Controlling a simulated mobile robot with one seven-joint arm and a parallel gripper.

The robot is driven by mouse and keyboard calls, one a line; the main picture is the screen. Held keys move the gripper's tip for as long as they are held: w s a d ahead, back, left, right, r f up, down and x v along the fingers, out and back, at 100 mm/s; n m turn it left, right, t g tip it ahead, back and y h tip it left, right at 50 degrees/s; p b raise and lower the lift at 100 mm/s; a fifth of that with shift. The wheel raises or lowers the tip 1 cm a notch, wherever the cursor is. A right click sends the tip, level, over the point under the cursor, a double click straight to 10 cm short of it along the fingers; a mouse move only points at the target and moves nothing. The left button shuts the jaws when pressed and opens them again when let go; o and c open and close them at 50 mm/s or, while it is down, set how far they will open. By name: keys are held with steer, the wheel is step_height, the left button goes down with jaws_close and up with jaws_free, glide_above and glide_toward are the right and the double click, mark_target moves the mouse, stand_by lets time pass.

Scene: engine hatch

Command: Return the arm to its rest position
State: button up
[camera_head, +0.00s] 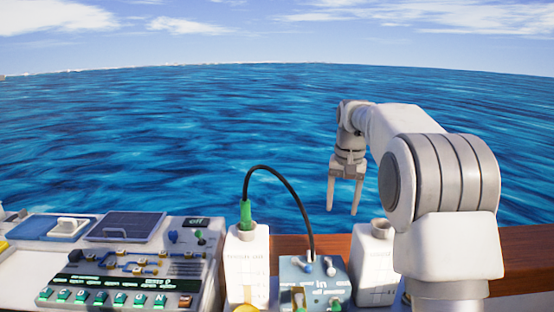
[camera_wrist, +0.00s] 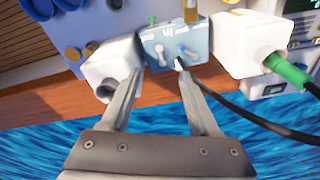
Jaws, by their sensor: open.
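My gripper (camera_head: 345,194) points down in the head view, out over the water beyond the wooden rail. Its two fingers are apart with nothing between them. In the wrist view my gripper (camera_wrist: 157,85) shows its open fingers in front of a blue box (camera_wrist: 168,45) marked "in". That blue box (camera_head: 315,275) stands at the bottom middle of the head view. My arm comes in from the right and bends over toward the gripper. I see no contact between the fingers and any object.
Another white bottle (camera_head: 373,262) stands right of the box. A control panel (camera_head: 120,262) with green keys lies at left. The wooden rail (camera_head: 525,250) runs behind; open water lies beyond.

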steer(key=s+a+r+n+t, duration=0.1)
steer(key=s+r, duration=0.3)
steer(key=s, duration=0.5)
steer(key=s+a+r+n+t, duration=0.1)
steer(key=s+r, duration=0.2)
steer(key=s, duration=0.5)
steer(key=s+f+t, duration=0.1)
steer(key=s+f, duration=0.2)
steer(key=s, duration=0.6)
steer(key=s+f+n+t, duration=0.1)
steer(key=s+f, duration=0.2)
steer(key=s, duration=0.6)
steer(key=shift+a+f+n, duration=0.3)
steer(key=shift+a+f, duration=0.1)
steer(key=shift+a, duration=0.05)
steer(key=shift+r, duration=0.1)
